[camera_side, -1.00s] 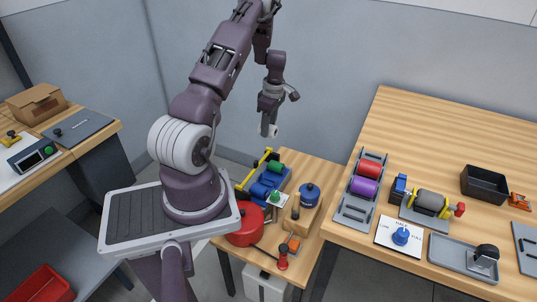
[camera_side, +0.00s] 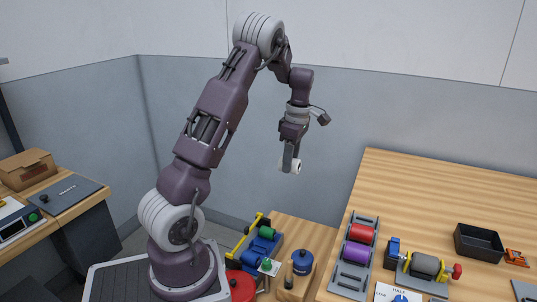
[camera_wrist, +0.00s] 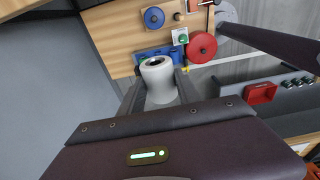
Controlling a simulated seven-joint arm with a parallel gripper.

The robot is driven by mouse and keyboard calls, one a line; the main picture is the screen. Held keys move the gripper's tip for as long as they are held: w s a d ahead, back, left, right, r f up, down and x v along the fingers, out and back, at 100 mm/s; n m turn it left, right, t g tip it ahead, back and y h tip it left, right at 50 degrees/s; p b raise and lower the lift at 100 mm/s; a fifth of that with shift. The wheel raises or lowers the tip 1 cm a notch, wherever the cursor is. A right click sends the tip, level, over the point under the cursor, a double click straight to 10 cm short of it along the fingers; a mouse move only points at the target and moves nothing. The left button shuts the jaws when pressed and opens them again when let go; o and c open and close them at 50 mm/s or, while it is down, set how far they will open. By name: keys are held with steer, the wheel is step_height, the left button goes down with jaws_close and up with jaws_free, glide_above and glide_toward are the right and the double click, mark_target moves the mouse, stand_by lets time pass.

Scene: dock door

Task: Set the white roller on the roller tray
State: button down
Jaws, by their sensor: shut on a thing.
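The white roller (camera_side: 296,167) is held in the air between the fingers of my gripper (camera_side: 288,158), which points down. In the wrist view the white roller (camera_wrist: 160,82) shows its dark end hole between the two fingers. The roller tray (camera_side: 349,281) is a long grey tray on the large wooden table at right. A red roller (camera_side: 362,234) and a purple roller (camera_side: 356,254) lie across it. Its near part is bare. My gripper is above and to the left of the tray, well apart from it.
Right of the tray are a grey roller in a yellow-and-blue fixture (camera_side: 425,265), a black bin (camera_side: 478,243) and a dial card (camera_side: 397,294).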

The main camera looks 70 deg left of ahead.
steer(key=w+d, duration=0.2)
steer(key=d, duration=2.9)
steer(key=shift+d+f, duration=0.2)
steer(key=shift+f, duration=2.85)
steer(key=shift+d+f, duration=0.2)
steer(key=shift+f, duration=2.85)
steer(key=shift+f, duration=0.1)
steer(key=c, duration=0.5)
jaws_free()
